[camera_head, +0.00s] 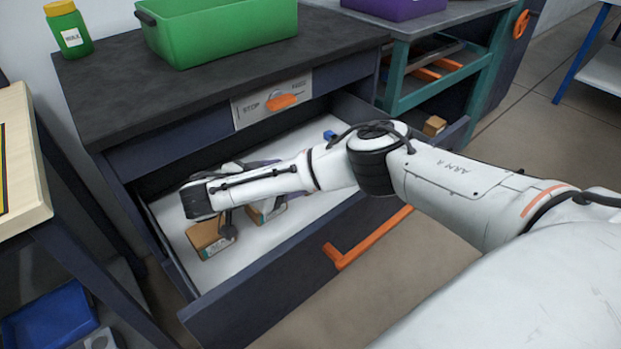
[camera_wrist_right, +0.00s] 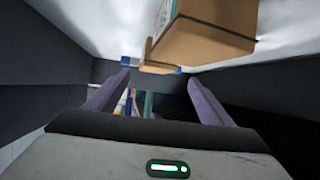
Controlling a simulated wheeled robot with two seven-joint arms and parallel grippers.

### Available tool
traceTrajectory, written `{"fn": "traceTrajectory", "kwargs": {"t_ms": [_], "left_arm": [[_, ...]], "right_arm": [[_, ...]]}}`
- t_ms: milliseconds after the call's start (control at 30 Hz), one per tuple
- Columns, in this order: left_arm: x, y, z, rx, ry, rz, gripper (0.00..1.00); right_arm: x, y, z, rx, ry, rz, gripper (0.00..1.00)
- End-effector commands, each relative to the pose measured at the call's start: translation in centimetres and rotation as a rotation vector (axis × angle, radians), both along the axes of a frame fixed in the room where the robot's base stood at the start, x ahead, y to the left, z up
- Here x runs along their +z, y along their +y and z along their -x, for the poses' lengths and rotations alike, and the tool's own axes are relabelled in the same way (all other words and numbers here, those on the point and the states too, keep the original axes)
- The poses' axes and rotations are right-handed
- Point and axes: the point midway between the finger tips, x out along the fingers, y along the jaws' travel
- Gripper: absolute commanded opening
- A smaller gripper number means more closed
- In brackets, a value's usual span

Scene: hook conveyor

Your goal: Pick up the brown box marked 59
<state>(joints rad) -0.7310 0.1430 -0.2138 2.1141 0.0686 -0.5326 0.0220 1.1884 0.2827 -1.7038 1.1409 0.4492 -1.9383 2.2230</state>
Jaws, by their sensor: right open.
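My right arm reaches from the right into an open drawer (camera_head: 313,233) with a white floor. My right gripper (camera_wrist_right: 160,82) is open and empty, its two purple fingers spread apart. In the head view it is mostly hidden behind my forearm. One brown box (camera_head: 210,240) sits at the drawer's near left. A second brown box (camera_head: 264,213) lies just right of it, partly covered by my arm. The right wrist view shows a brown box (camera_wrist_right: 205,42) close by, off to one side of the fingers, and another brown box (camera_wrist_right: 157,68) beyond. I cannot read 59 on any box.
A small blue object (camera_head: 330,135) lies at the drawer's back. Another brown box (camera_head: 435,126) is at its right end. The drawer front has an orange handle (camera_head: 365,238). The dark worktop (camera_head: 150,95) overhangs the back and holds a green bin (camera_head: 220,35).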

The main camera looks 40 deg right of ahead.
Motion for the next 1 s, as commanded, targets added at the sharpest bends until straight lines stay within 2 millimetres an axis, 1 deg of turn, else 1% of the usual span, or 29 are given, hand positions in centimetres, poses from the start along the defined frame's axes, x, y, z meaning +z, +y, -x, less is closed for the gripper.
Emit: {"fn": "traceTrajectory", "kwargs": {"t_ms": [133,300,400,667,700,767,800,867,1000], "left_arm": [[-0.2,0.0,0.0,0.002,-0.002,0.004,0.31],[-0.4,-0.1,-0.1,0.006,-0.007,0.011,0.31],[-0.4,-0.2,-0.1,0.007,-0.009,0.015,0.31],[-0.3,-0.2,-0.1,0.008,-0.01,0.016,0.31],[-0.3,-0.2,-0.1,0.008,-0.01,0.016,0.31],[-0.3,-0.2,-0.1,0.008,-0.01,0.016,0.31],[-0.3,-0.2,-0.1,0.008,-0.01,0.016,0.31],[-0.3,-0.2,-0.1,0.008,-0.01,0.016,0.31],[-0.3,-0.2,-0.1,0.008,-0.01,0.016,0.31]], "right_arm": [[-0.6,-1.5,-0.2,-0.001,-0.002,0.001,0.75],[-1.9,-3.8,-0.5,-0.001,-0.002,0.0,0.75],[-2.3,-4.7,-0.8,-0.001,-0.002,0.0,0.75],[-2.4,-5.0,-0.8,0.0,0.0,-0.001,0.75],[-2.4,-5.0,-0.8,0.0,0.0,-0.001,0.73],[-2.4,-5.0,-0.8,0.0,0.0,-0.001,0.63],[-2.4,-4.9,-0.8,0.0,0.0,-0.001,0.56],[-2.4,-4.9,-0.8,0.0,0.0,-0.001,0.46],[-2.5,-4.9,-0.8,0.001,0.0,-0.001,0.23]]}}
